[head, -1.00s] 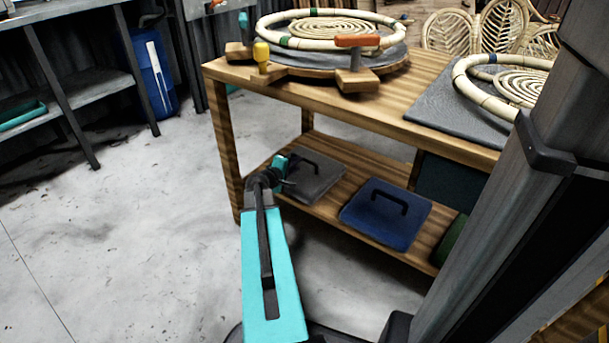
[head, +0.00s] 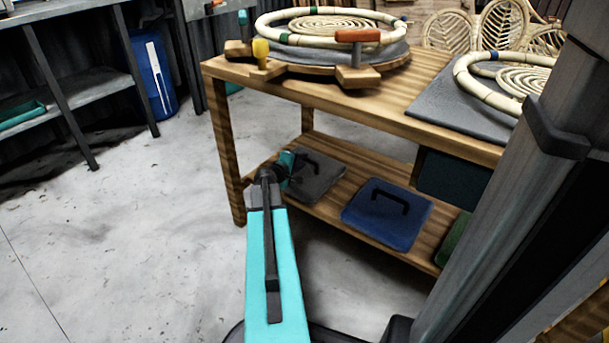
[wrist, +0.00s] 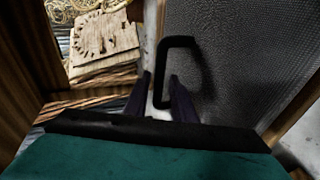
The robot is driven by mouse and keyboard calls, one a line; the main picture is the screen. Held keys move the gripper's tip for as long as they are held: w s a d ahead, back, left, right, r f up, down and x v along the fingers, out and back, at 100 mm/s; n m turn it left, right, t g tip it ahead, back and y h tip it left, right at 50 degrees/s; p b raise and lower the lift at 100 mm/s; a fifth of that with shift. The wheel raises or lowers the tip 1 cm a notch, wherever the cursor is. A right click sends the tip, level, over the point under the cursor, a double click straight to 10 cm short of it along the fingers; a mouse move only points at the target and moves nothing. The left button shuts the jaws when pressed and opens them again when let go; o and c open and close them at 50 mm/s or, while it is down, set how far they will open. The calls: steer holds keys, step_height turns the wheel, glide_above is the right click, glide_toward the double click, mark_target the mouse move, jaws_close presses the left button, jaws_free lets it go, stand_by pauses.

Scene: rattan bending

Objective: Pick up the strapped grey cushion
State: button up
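The grey cushion (head: 322,181) lies on the lower shelf of the wooden workbench, at its left end, with a dark strap on top. In the wrist view, the cushion (wrist: 235,60) fills the upper right, and its black strap (wrist: 166,72) stands up as a loop. My gripper (wrist: 164,98) is open, with its two dark fingers on either side of the strap's near part. I cannot tell if they touch it. In the head view, my wrist hides the cushion's left edge, and the fingertips are not clear.
A blue strapped cushion (head: 387,212) lies to the right on the same shelf, with a green one (head: 455,240) beyond. The workbench top (head: 425,75) is above my gripper and carries rattan rings. A bench leg (head: 226,155) stands left of my arm. The floor left is clear.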

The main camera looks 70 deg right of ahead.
steer(key=shift+b+x, duration=0.5)
steer(key=shift+x, duration=1)
steer(key=shift+r, duration=0.1)
jaws_close()
